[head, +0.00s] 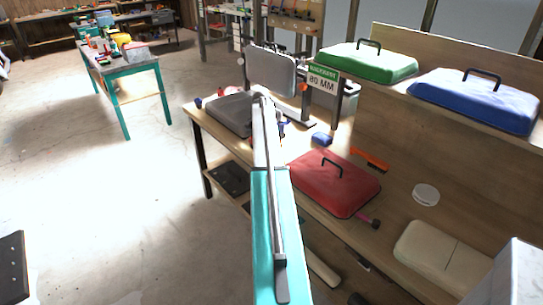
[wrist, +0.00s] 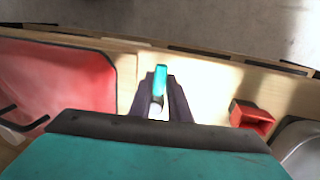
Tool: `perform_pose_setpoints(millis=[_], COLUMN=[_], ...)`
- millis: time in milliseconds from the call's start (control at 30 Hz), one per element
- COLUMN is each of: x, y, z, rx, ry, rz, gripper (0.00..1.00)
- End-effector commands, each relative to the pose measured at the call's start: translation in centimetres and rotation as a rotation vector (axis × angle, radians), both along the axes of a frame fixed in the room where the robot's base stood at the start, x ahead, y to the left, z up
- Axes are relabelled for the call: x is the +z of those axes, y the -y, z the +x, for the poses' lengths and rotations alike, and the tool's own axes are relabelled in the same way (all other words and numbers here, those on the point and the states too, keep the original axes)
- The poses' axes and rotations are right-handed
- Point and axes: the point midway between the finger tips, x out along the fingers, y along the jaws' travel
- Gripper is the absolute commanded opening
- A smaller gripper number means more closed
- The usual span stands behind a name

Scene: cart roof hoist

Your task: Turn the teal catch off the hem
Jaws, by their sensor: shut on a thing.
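In the wrist view, the dark fingers of my gripper (wrist: 160,98) close around the teal catch (wrist: 160,76). The catch's teal end stands out past the fingertips, and a pale round part (wrist: 156,106) shows between the fingers. The fingers are over the light wooden bench top, close to its edge. The hem is not clear to me in either view. In the head view, my arm covers the catch and most of the gripper.
A red cover with a black handle (head: 333,183) lies on the bench, left of the fingers in the wrist view (wrist: 62,85). A small red box (wrist: 251,117) and a grey cover stand to the right. Green (head: 366,62) and blue (head: 474,101) covers sit on the shelf.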

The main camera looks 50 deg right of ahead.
Motion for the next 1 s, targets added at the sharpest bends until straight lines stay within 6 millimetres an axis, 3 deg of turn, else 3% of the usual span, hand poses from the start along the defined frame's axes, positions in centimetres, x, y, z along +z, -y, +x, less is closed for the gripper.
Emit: perform_pose_setpoints(millis=[267, 300, 400, 767, 1000], x=[0.2, 0.2, 0.1, 0.2, 1.5], y=[0.1, 0.1, -0.1, -0.4, -0.3], z=[0.2, 0.2, 0.3, 0.5, 0.8], rx=[0.000, 0.000, 0.003, 0.007, 0.007], ry=[-0.004, -0.005, -0.005, -0.005, -0.004], rz=[-0.014, -0.015, -0.012, -0.006, -0.006], gripper=[0.00, 0.23, 0.36, 0.36, 0.36])
